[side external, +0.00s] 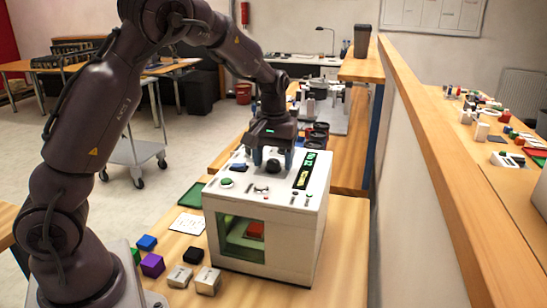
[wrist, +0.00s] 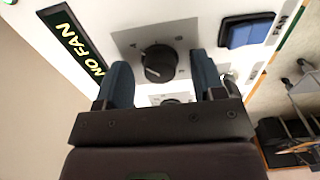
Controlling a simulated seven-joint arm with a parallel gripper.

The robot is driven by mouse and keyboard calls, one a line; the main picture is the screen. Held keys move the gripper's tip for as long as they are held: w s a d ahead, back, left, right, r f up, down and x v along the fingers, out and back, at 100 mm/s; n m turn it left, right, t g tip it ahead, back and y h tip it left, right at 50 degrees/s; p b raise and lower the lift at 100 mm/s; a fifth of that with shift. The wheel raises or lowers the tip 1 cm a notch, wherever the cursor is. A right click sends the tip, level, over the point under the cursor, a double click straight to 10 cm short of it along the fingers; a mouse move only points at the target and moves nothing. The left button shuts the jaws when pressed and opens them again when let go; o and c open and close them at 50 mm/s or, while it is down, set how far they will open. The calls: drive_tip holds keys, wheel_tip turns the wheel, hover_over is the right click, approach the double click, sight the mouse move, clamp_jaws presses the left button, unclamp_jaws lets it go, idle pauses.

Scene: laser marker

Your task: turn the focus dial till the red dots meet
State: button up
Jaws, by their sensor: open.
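The white laser marker (side external: 267,232) stands on the wooden table, its controls on the top panel. A black dial (wrist: 160,66) with a pointer sits on a grey plate with marks around it; it also shows in the side view (side external: 273,167). My gripper (side external: 272,160) is over the panel, open, with one finger on either side of this dial. In the wrist view, my gripper (wrist: 160,62) shows gaps between both fingers and the dial. A second knob (wrist: 171,100) is partly hidden by my gripper. No label tells which is the focus dial. No red dots are discernible.
The display (wrist: 73,42) reads "NO FAN". A blue switch (wrist: 246,31) lies by the "FAN" label. A green button (side external: 226,183) is on the panel. A red block (side external: 255,230) sits behind the green window. Loose blocks (side external: 152,265) and a white card (side external: 188,224) lie left of the machine.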

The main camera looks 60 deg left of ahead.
sight(274, 160)
drive_tip(key=shift+r, duration=0.1)
wheel_tip(274, 160, up, 13)
idle(0.4)
idle(0.3)
drive_tip(key=s+d+m+t, duration=0.2)
drive_tip(key=s+d+m, duration=0.2)
drive_tip(key=s, duration=0.6)
drive_tip(key=s+d+m+t, duration=0.3)
drive_tip(key=s+d+m, duration=0.2)
drive_tip(key=s+d, duration=0.3)
drive_tip(key=s, duration=0.3)
drive_tip(key=shift+d+f+t, duration=0.25)
drive_tip(key=shift+d+t, duration=0.05)
drive_tip(key=shift+d, duration=0.1)
drive_tip(key=shift+s, duration=0.1)
